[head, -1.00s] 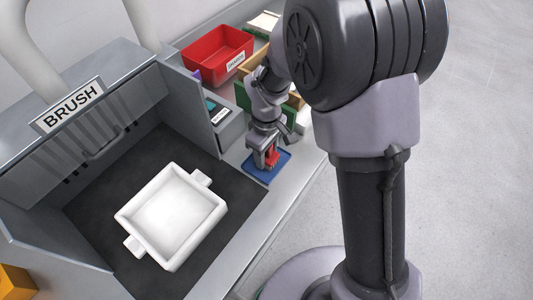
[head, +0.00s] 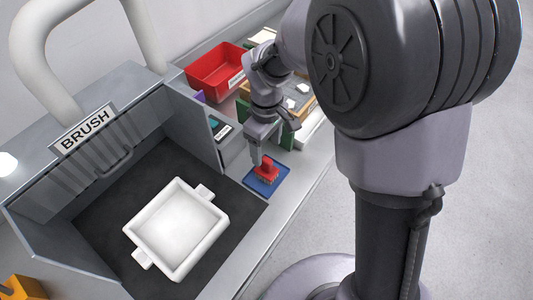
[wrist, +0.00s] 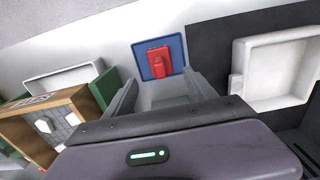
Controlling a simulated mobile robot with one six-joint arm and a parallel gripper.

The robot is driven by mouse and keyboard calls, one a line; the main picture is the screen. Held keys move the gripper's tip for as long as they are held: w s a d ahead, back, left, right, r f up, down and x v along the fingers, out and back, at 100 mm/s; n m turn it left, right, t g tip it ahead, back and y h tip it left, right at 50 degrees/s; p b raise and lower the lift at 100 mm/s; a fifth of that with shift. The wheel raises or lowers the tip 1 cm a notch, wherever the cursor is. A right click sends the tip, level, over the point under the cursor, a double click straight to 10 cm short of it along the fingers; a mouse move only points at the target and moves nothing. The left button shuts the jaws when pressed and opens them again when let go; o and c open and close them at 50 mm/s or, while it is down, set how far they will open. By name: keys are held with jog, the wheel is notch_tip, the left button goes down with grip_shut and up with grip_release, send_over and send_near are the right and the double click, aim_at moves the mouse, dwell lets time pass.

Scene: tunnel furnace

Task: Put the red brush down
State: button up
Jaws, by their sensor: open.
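The red brush (head: 267,170) stands on a small blue mat (head: 262,187) on the grey counter, to the right of the dark floor of the booth. In the wrist view the red brush (wrist: 160,60) lies on the blue mat (wrist: 142,61), beyond the fingertips and between their lines. My gripper (head: 258,158) is just above and beside the brush in the head view. The wrist view shows my gripper (wrist: 165,85) with its fingers apart and nothing between them.
A white tray with handles (head: 150,237) sits in the booth labelled BRUSH (head: 87,130). A red bin (head: 215,68), a brown wooden box (wrist: 40,120) and a green panel (wrist: 104,88) stand behind my gripper. Bare counter (head: 255,228) lies in front of the mat.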

jog(key=shift+r, duration=0.5)
jog(key=s+d+r+m+t+y, duration=0.1)
jog(key=s+d+r+m, duration=0.15)
jog(key=r, duration=0.25)
jog(key=s+d+r+m+t, duration=0.1)
jog(key=s+d+r+m, duration=0.15)
jog(key=r, duration=0.25)
jog(key=s+d+r+m+t, duration=0.1)
jog(key=s+r+m+t, duration=0.1)
jog(key=s+m, duration=0.3)
jog(key=s+d+r+m+t+y, duration=0.1)
jog(key=s+d+r+m, duration=0.1)
jog(key=s, duration=0.5)
jog(key=r+m, duration=0.1)
jog(key=m, duration=0.1)
jog(key=shift+s+d+r+m+t, duration=0.15)
jog(key=shift+d+r+m+t, duration=0.1)
jog(key=shift+r+m+t, duration=0.15)
notch_tip(320, 180, down, 2)
jog(key=shift+f+b, duration=0.1)
jog(key=shift+b, duration=0.95)
